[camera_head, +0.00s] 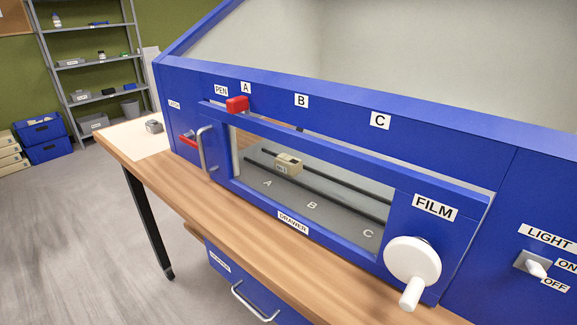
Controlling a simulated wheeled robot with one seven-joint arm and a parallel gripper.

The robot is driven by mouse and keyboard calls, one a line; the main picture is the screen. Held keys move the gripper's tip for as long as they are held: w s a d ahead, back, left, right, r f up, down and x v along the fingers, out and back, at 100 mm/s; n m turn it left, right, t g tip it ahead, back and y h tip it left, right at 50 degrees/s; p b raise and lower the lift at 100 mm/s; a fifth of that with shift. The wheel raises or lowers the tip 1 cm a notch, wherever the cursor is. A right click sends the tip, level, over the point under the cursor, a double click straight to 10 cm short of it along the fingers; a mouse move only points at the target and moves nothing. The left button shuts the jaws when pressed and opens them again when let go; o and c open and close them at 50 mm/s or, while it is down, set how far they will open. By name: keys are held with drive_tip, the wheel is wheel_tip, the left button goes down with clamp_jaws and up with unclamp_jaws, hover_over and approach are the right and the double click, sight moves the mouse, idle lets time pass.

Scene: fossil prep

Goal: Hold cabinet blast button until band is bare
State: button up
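The blue cabinet (345,112) stands on a wooden bench and fills the middle and right of the head view. A red block (237,104) sits at its upper rail below the labels PEN and A. A small beige block (289,163) rests near two dark rails inside the front window, nearest floor letter A. I see no button labelled blast, and I cannot make out a band. My gripper is not in view.
A white FILM crank (411,260) juts from the front. A LIGHT switch (536,267) is at far right. A metal handle (207,152) and red lever (187,140) are at left. A drawer (237,278) hangs below the bench (180,190).

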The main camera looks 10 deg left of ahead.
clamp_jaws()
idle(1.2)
